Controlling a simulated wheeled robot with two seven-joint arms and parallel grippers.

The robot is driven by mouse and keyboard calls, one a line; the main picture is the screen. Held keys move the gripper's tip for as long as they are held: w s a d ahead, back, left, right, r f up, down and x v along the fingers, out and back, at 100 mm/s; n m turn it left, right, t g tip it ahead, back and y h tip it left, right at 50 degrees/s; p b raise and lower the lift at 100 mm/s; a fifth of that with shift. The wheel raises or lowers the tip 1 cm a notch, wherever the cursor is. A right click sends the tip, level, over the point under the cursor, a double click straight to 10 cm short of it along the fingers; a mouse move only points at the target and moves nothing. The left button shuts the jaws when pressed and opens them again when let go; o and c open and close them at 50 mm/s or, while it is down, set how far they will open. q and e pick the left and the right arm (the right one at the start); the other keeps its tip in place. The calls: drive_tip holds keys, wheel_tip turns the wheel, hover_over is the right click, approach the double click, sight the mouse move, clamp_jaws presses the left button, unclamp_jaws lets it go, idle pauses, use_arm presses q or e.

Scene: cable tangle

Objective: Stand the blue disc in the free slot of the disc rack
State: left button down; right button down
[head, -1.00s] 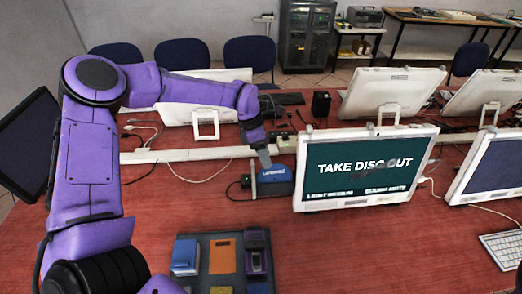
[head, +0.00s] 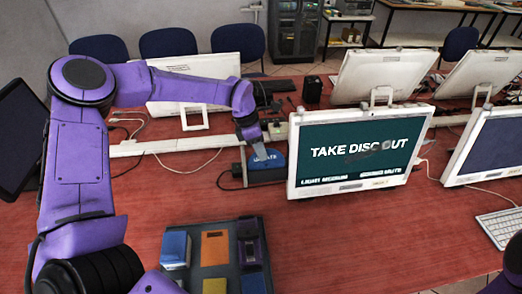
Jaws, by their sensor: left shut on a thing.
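The blue disc (head: 268,160) shows as a small blue shape with white lettering. It is at a low dark unit (head: 266,177) just left of the front monitor. My left gripper (head: 258,152) reaches down to it from above and is shut on its upper part, hiding some of it. How far the disc sits inside the unit cannot be told. A dark tray with compartments (head: 232,228) lies at the front and holds blue, orange, yellow and purple items. I cannot tell whether it is the disc rack; no free slot shows clearly. My right gripper is out of view.
The front monitor (head: 360,152) reads "TAKE DISC OUT" and stands close right of the unit. A white monitor (head: 192,85) stands behind my left arm. Cables (head: 190,168) lie on the red table. The table (head: 345,240) is bare right of the tray.

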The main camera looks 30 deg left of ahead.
use_arm(q)
wheel_tip(320, 180, up, 13)
drive_tip(key=w+a+p, duration=0.1)
drive_tip(key=w+p, duration=0.1)
drive_tip(key=p, duration=0.6)
drive_tip(key=shift+a+f, duration=0.2)
drive_tip(key=shift+a, duration=0.15)
drive_tip(key=shift+w, duration=0.15)
